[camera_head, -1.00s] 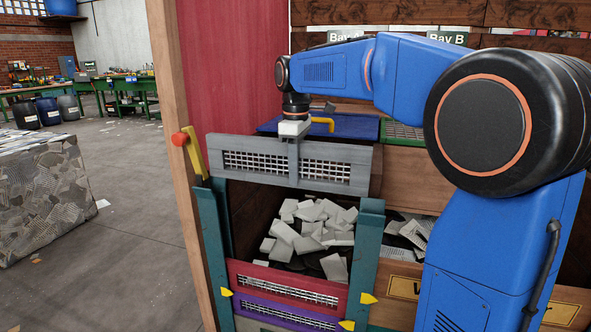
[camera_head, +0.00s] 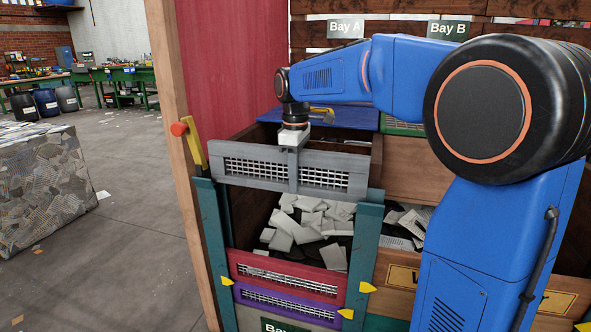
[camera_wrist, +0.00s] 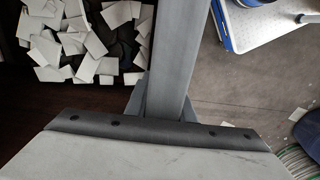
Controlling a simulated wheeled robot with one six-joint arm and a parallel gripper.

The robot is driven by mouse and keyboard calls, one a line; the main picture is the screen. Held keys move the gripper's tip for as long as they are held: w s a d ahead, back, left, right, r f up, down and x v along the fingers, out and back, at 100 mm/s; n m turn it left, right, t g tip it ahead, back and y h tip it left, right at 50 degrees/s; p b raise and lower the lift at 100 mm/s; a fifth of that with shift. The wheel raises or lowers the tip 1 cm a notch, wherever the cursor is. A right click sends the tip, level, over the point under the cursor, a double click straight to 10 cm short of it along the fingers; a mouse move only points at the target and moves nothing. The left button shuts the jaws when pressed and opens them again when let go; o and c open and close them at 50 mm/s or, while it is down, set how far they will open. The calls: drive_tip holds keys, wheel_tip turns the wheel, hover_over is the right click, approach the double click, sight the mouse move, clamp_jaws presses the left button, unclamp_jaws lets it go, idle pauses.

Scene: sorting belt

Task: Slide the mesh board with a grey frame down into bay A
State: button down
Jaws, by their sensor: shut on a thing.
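The mesh board with a grey frame (camera_head: 329,182) hangs upright at the front of bay A in the head view, its lower edge near the tops of the left teal post (camera_head: 209,212) and right teal post (camera_head: 367,235). I cannot tell whether its ends sit in the posts' guides. My gripper (camera_head: 293,139) is shut on the middle of its top edge. In the wrist view the board's edge (camera_wrist: 172,55) runs away from the gripper; the fingertips are hidden. The Bay A sign (camera_head: 345,29) is on the slats behind.
A red mesh board (camera_head: 285,262) and a purple one (camera_head: 285,300) are stacked between the posts below. Pale scraps (camera_head: 309,222) fill the bay behind. A yellow lever with red knob (camera_head: 190,140) stands by the left post. A wooden post (camera_head: 178,100) rises at left.

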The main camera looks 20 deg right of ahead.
wheel_tip(320, 180, down, 26)
drive_tip(key=shift+r, duration=0.1)
idle(1.5)
drive_tip(key=shift+f, duration=0.35)
drive_tip(key=shift+f, duration=0.35)
drive_tip(key=c, duration=1.4)
unclamp_jaws()
drive_tip(key=shift+c, duration=0.2)
wheel_tip(320, 180, up, 17)
drive_tip(key=shift+r, duration=0.2)
drive_tip(key=s+d+r+m+t, duration=0.25)
drive_tip(key=s+m, duration=0.25)
drive_tip(key=s, duration=1.1)
drive_tip(key=s+d+f+m+t, duration=0.1)
drive_tip(key=s+f+m, duration=0.1)
drive_tip(key=s, duration=0.5)
drive_tip(key=s+f+m+t, duration=0.1)
drive_tip(key=s+f+m, duration=0.1)
drive_tip(key=s, duration=0.6)
drive_tip(key=shift+s+d+f+m, duration=0.2)
drive_tip(key=shift+d+f+m, duration=0.2)
drive_tip(key=shift+m, duration=0.5)
